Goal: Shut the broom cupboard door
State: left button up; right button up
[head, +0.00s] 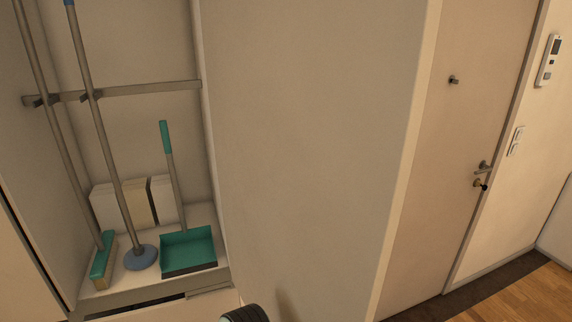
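The broom cupboard door (310,130) is a plain beige panel without a handle. It stands open to the right of the cupboard, and its pale free edge (405,190) faces the entrance side. The open broom cupboard (140,135) is at the left, with its inside in view. A dark ribbed rounded part, apparently of my own arm, shows at the bottom edge in front of the door. Neither gripper shows, and the lower end of the door is cut off by the frame.
Inside the cupboard stand a green broom (102,258), a blue-based pole (140,257) and a green dustpan (188,250), below a rail (150,89). A room door (455,130) with a lever handle is at the right. Wooden floor (535,298) shows at the lower right.

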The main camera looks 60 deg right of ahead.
aim_at(316, 106)
jog(key=k+j+u, duration=0.15)
jog(key=k, duration=0.35)
jog(key=k+j+u, duration=0.1)
jog(key=k, duration=0.4)
jog(key=i+l+z, duration=0.1)
jog(key=l+z, duration=0.25)
jog(key=l, duration=0.7)
jog(key=i+l, duration=0.1)
jog(key=l, duration=0.25)
jog(key=l+z, duration=0.1)
jog(key=l, duration=0.2)
jog(key=i+l, duration=0.15)
jog(key=l, duration=0.2)
jog(key=l+u, duration=0.25)
jog(key=k+l+u, duration=0.15)
jog(key=l+u, duration=0.15)
jog(key=k+l+u, duration=0.1)
jog(key=l+u, duration=0.15)
jog(key=l, duration=0.1)
